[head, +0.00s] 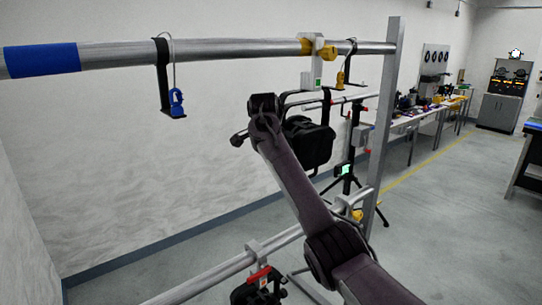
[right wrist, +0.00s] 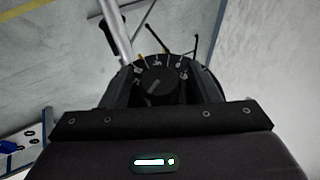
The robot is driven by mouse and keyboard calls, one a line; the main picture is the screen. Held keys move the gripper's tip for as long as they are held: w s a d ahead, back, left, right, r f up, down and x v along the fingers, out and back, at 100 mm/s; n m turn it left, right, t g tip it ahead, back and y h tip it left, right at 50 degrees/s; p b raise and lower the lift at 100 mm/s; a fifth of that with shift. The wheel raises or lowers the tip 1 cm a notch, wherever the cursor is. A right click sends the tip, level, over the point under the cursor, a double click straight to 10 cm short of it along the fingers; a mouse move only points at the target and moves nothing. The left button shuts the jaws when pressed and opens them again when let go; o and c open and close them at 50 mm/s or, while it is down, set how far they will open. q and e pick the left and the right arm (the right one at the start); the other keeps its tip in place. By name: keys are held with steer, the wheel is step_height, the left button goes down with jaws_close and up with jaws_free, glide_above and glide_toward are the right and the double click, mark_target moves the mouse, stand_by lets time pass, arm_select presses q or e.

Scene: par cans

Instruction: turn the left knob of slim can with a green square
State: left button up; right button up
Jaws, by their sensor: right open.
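A black can (head: 310,143) hangs by its yoke below the upper rail in the head view. A whitish clamp block with a small green square (head: 318,83) sits above it. My right arm crosses in front of the can's left side and hides part of it. In the right wrist view a round black knob (right wrist: 157,88) with a pointer faces the camera, ringed by white marks and figures. My right gripper (right wrist: 158,98) is open, with dark fingers on either side of the knob; contact cannot be told. My left gripper is not in view.
The upper rail (head: 230,50) carries a blue clip (head: 176,101) and a yellow clip (head: 340,79) on straps. A second can (head: 260,290) hangs on the lower rail. A tripod stand with a green screen (head: 344,170) stands behind.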

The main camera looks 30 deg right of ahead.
steer(key=b+v, duration=0.3)
steer(key=v, duration=0.4)
steer(key=shift+s+r+b, duration=0.15)
steer(key=shift+r+b, duration=0.2)
steer(key=shift+a, duration=0.1)
